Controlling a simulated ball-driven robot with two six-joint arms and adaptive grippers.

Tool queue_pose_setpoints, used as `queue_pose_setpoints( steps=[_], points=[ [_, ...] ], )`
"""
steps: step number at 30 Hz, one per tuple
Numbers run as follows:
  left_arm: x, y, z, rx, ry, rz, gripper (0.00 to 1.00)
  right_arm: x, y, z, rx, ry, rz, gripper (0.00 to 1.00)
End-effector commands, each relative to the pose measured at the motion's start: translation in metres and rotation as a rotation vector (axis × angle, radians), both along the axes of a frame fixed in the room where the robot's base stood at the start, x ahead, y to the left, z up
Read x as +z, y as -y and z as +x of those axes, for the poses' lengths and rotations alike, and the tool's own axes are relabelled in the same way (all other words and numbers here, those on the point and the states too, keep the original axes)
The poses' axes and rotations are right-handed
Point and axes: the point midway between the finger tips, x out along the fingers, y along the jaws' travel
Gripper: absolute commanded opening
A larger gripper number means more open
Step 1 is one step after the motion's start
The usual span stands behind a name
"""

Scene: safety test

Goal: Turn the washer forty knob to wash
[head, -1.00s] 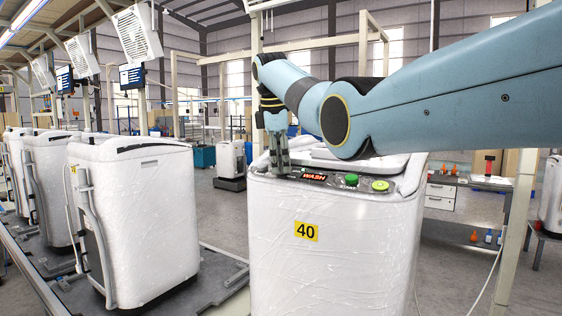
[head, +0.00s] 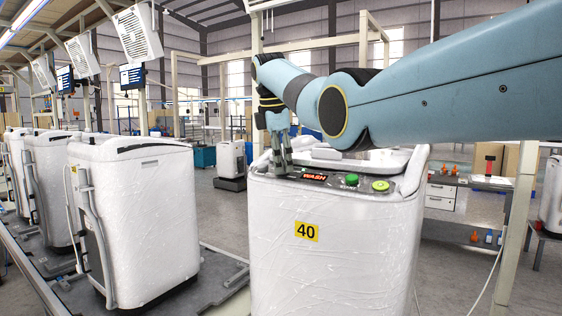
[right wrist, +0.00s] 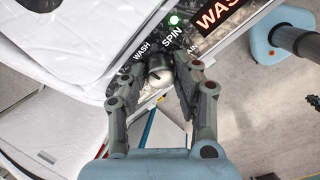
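The white washer with the yellow "40" label (head: 306,232) stands right of centre in the head view. Its panel has a lit red display (head: 314,177) that seems to read WASH. In the right wrist view the small round knob (right wrist: 160,75), light on top with a dark mark, sits near the words WASH, SPIN and a partly covered third word. My right gripper (right wrist: 158,62) points down at the panel, its two fingers on either side of the knob. Whether they press on it I cannot tell. In the head view the gripper (head: 281,170) hides the knob. My left gripper is not in view.
Other wrapped washers, one nearest at the left (head: 150,225), stand on the line. Grey floor (head: 225,215) is open between. A small green light (right wrist: 174,20) glows above SPIN.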

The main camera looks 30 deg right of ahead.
Motion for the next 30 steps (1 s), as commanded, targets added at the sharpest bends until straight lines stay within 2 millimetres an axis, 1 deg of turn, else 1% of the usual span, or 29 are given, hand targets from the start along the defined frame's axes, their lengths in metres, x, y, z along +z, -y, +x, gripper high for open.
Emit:
queue_pose_setpoints(
  steps=[1, 5, 12, 16, 20, 27, 30],
  points=[
    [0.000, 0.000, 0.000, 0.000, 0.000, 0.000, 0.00, 0.001, 0.000, 0.000, 0.000, 0.002, 0.000, 0.36],
    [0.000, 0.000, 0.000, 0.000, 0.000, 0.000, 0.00, 0.001, 0.000, 0.000, -0.001, 0.001, 0.001, 0.53],
    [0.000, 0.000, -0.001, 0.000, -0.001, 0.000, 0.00, 0.000, 0.000, 0.000, -0.001, 0.000, 0.000, 0.53],
    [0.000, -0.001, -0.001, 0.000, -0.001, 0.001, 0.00, 0.008, -0.002, 0.000, -0.001, 0.001, 0.001, 0.53],
    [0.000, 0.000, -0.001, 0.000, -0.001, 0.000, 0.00, 0.031, -0.007, -0.002, 0.001, 0.004, 0.000, 0.53],
    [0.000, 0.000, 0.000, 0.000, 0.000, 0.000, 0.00, 0.083, -0.018, -0.007, 0.000, 0.004, 0.001, 0.53],
    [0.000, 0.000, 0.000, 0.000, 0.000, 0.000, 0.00, 0.100, -0.021, -0.009, 0.001, 0.003, 0.001, 0.53]
  ],
)
